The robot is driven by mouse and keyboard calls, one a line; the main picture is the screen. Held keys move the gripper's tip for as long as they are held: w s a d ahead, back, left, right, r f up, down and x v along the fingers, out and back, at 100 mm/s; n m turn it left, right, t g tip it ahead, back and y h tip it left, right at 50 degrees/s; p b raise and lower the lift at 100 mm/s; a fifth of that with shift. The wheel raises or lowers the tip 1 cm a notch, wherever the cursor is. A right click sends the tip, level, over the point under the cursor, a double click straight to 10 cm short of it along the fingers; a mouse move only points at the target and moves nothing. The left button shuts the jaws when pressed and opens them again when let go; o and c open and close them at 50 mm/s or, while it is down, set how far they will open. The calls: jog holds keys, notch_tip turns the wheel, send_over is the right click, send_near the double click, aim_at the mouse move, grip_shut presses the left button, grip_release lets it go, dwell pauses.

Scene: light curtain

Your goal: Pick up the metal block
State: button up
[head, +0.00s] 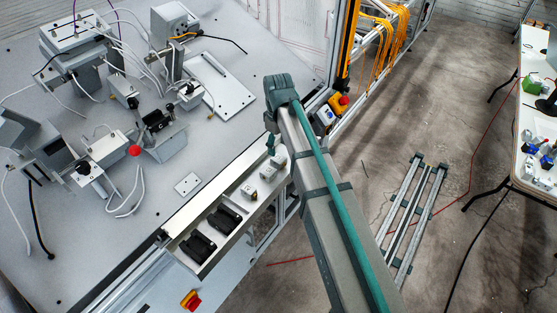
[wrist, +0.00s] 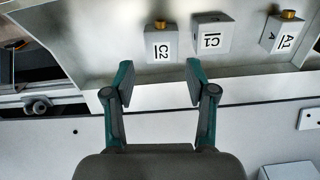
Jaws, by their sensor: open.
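In the head view, small metal blocks (head: 249,192) stand in a tray (head: 228,237) along the table's edge. My gripper (wrist: 159,72) is open and empty. In the wrist view, block C2 lies just beyond the gap between its fingertips, and block C1 is to the right. In the head view, my gripper (head: 271,146) is near the tray's far end, partly hidden by my arm.
Two black holders (head: 211,228) sit in the tray's near end. Machines and white cables cover the grey table to the left, with a red button (head: 135,151) among them. A flat metal plate (head: 215,87) lies behind the tray. A frame post with a yellow box (head: 338,103) stands at right.

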aim_at(279, 158)
jog(key=shift+s+d+f+p, duration=0.15)
jog(key=shift+f+p, duration=1)
jog(key=shift+f, duration=1.5)
jog(key=c, duration=1)
jog(key=shift+r, duration=0.2)
